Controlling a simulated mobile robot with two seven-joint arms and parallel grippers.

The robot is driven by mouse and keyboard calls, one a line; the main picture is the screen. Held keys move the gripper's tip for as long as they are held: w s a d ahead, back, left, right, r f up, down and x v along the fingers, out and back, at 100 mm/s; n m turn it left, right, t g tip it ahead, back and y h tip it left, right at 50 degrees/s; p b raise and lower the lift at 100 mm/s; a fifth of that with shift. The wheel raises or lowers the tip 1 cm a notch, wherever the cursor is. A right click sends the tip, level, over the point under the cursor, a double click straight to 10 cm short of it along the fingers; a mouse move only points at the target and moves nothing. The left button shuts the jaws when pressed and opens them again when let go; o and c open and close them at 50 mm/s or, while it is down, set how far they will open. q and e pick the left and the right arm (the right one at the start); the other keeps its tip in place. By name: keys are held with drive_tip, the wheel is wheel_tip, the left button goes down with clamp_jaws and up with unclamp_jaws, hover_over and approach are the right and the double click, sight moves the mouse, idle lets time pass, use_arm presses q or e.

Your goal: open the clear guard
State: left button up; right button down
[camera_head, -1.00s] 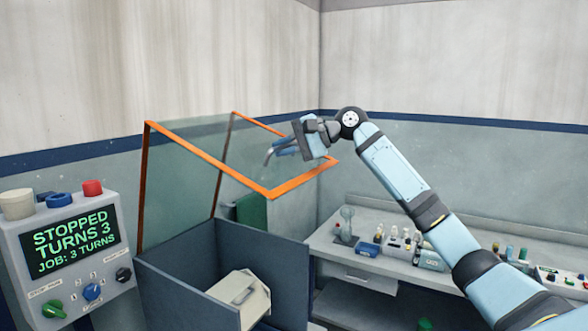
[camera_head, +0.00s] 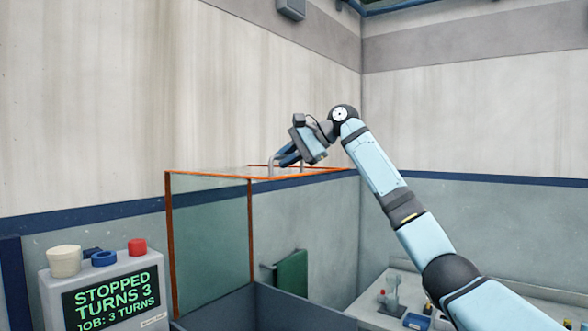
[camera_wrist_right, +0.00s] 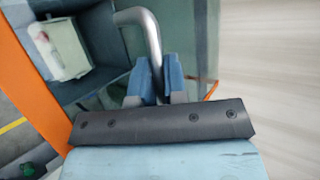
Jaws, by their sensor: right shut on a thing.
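The clear guard (camera_head: 208,235) has an orange frame and stands over a dark blue box (camera_head: 290,306). In the head view its lid part looks about level, seen nearly edge-on. My right gripper (camera_head: 284,158) is above the lid's front part, shut on the guard's grey bar handle (camera_head: 271,165). In the right wrist view the bent handle (camera_wrist_right: 150,38) runs between the blue fingers (camera_wrist_right: 158,80), which hide part of it. My left gripper is not in view.
A control box with a screen (camera_head: 112,295) reading STOPPED, TURNS 3 stands at the left. A green towel (camera_head: 292,272) hangs on the wall behind. A bench with small items (camera_head: 392,300) is at the lower right. A pale block (camera_wrist_right: 60,47) lies inside the box.

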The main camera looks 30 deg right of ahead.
drive_tip(key=shift+w+a+r, duration=0.2)
drive_tip(key=shift+w+r, duration=0.1)
drive_tip(key=shift+w, duration=0.25)
drive_tip(key=c, duration=1.4)
unclamp_jaws()
drive_tip(key=shift+c, duration=0.2)
drive_tip(key=shift+d+r, duration=0.1)
drive_tip(key=b+v, duration=0.3)
drive_tip(key=v, duration=1)
drive_tip(key=shift+s+d+r, duration=0.2)
